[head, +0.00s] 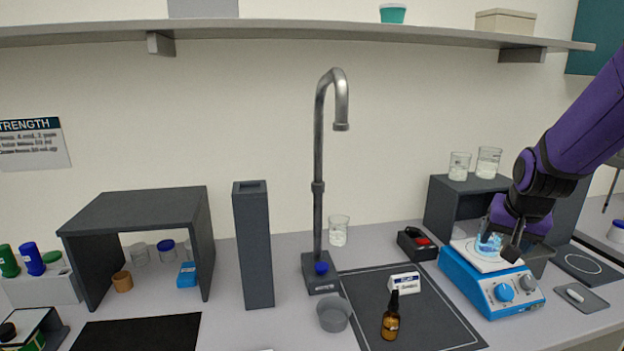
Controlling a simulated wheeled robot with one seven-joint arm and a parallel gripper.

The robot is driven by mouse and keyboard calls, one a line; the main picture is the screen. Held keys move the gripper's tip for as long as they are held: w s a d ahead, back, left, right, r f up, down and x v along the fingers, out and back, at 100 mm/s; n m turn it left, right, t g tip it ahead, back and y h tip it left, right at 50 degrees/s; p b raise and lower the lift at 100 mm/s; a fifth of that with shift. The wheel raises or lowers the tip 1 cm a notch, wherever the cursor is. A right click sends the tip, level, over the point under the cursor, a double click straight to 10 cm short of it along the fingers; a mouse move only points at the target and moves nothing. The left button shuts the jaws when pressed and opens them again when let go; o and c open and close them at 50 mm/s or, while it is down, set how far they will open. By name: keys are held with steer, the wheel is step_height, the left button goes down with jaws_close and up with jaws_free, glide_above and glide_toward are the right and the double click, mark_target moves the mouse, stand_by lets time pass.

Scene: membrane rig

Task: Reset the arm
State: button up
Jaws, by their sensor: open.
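My purple arm comes in from the right edge. My gripper (505,236) points down over the blue hotplate stirrer (492,283), with its fingers apart. A glass beaker with blue liquid (488,243) stands on the white top plate of the stirrer, at my gripper. The fingers overlap the beaker in this view, and I cannot tell whether they touch it. Part of the beaker is hidden by my gripper.
A dark mat (430,322) holds a brown bottle (391,318) and a white box (404,283). A grey tap (319,200) rises mid-bench. A dark riser (440,212) with two beakers stands behind the stirrer. A long shelf (300,33) runs above.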

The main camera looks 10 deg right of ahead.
steer(key=s+a+r+n+y, duration=0.1)
steer(key=s+a+r+n, duration=0.2)
steer(key=s+a+r, duration=0.3)
steer(key=s+a+r+n, duration=0.3)
steer(key=s+a+r, duration=0.3)
steer(key=s, duration=0.5)
steer(key=shift+s+a+r+n+t+y, duration=0.15)
steer(key=shift+s+a+n+t+y, duration=0.25)
steer(key=shift+a, duration=0.6)
